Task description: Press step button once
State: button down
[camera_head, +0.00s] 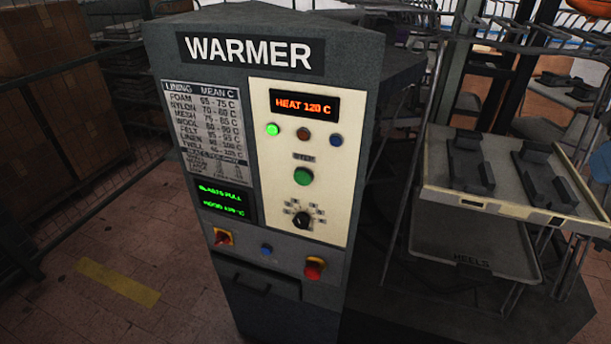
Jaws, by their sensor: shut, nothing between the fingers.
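The step button is a round green button (303,176) on the cream panel (268,208) of the grey warmer cabinet (165,60). A small label, which seems to read STEP, sits just above it. Above that, a red-lit display (304,105) reads HEAT 120 C. Below the display are a lit green lamp (272,129), a dark reddish lamp (303,134) and a blue lamp (336,140). A black rotary knob (301,220) is below the step button. My gripper is not in view, and nothing covers the button.
Lower on the cabinet are a red-and-yellow switch (222,237), a small blue button (266,250) and a red knob (314,268). A rack on the right holds a tray (440,165) with dark blocks, above a bin marked HEELS (475,252). Tiled floor lies open at left.

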aim_at(302, 177)
jog(key=j+z, duration=0.15)
jog(key=j, duration=0.45)
jog(key=k+j+z, duration=0.1)
jog(key=j, duration=0.45)
jog(key=k+j+z, duration=0.15)
jog(key=j, duration=0.45)
jog(key=j+z, duration=0.1)
jog(key=j, duration=0.45)
